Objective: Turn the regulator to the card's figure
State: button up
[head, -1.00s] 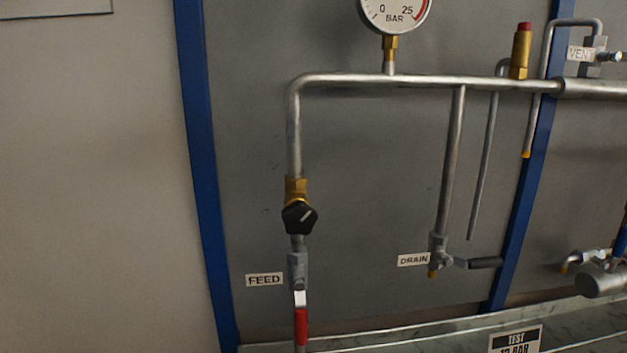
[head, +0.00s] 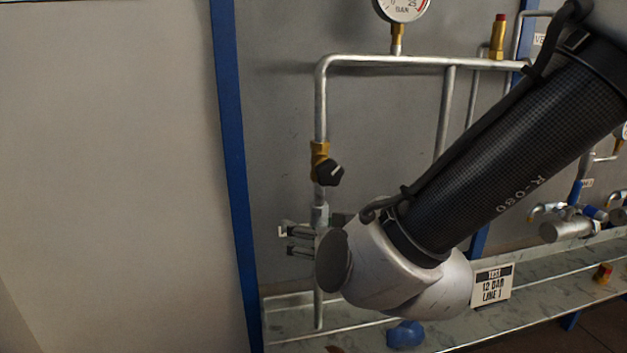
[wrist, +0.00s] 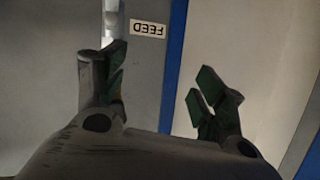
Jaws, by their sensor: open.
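The regulator's black knob (head: 329,172) sits on a brass body on the feed pipe in the head view, with a pale pointer line on its face. The white card (head: 492,285) on the ledge reads TEST, 12 BAR, LINE 1. The round gauge (head: 403,8) above the pipe is cut off by the frame top, so its needle cannot be read. My gripper (wrist: 160,80) is open and empty in the wrist view. In the head view its fingers are just below the knob, apart from it, partly hidden by my wrist.
The FEED label (wrist: 149,28) appears upside down in the wrist view. A blue post (head: 234,180) stands left of the pipe. A brass relief valve (head: 498,37) is on the top pipe. A blue object (head: 405,333) lies on the ledge. My arm hides the drain valve.

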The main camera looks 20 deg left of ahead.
aim_at(331, 174)
jog(key=w+d+r+m+t+h, duration=0.1)
jog(key=w+d+r+t, duration=0.1)
jog(key=r+t, duration=0.15)
jog(key=w+d+r+m+t, duration=0.1)
jog(key=w+d+r+t, duration=0.1)
jog(key=r, duration=0.2)
jog(key=x, duration=0.7)
jog(key=shift+w+a+r, duration=0.15)
jog(key=shift+w+a, duration=0.1)
jog(key=shift+c, duration=0.3)
jog(key=c, duration=1)
